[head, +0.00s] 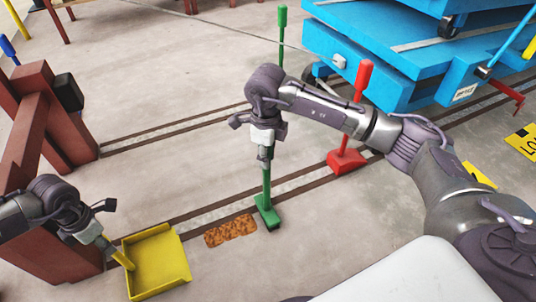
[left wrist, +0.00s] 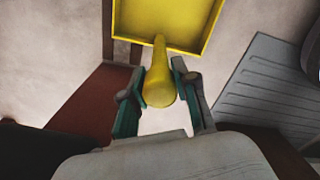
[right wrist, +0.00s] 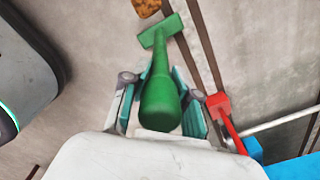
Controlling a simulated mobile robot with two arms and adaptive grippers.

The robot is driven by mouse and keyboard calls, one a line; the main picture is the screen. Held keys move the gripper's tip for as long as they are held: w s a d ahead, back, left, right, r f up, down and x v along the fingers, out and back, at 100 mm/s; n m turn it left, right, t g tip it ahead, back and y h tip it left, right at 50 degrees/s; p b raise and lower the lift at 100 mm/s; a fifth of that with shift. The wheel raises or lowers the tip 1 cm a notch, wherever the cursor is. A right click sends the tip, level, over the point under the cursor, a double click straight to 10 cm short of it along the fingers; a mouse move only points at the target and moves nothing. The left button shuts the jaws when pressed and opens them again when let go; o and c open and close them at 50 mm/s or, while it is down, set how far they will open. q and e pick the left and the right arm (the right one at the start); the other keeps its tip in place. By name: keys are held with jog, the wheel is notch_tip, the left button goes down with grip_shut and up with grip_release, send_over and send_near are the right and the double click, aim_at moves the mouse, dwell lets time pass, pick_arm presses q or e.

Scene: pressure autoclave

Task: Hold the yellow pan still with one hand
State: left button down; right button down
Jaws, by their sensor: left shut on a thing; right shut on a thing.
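The yellow pan (head: 158,262) lies on the floor at the lower left of the head view. Its open side faces right, toward a brown patch of debris (head: 231,231). My left gripper (head: 115,254) is shut on the pan's handle, which shows between its fingers in the left wrist view (left wrist: 160,88). My right gripper (head: 265,152) is shut on the green broom's handle (head: 267,183). The broom stands nearly upright, its green head (head: 267,213) at the floor just right of the debris. The right wrist view also shows the green broom (right wrist: 161,95) between the fingers.
A red broom (head: 347,158) stands on the floor to the right. A blue cart (head: 385,60) fills the upper right. Dark red beams (head: 35,130) stand at the left. Dark floor tracks run diagonally. The floor (head: 170,60) behind the grippers is largely clear.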

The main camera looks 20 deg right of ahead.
jog(key=shift+a+r, duration=0.1)
jog(key=shift+a, duration=1.75)
jog(key=shift+a, duration=2)
jog(key=shift+a, duration=2)
jog(key=shift+a, duration=2)
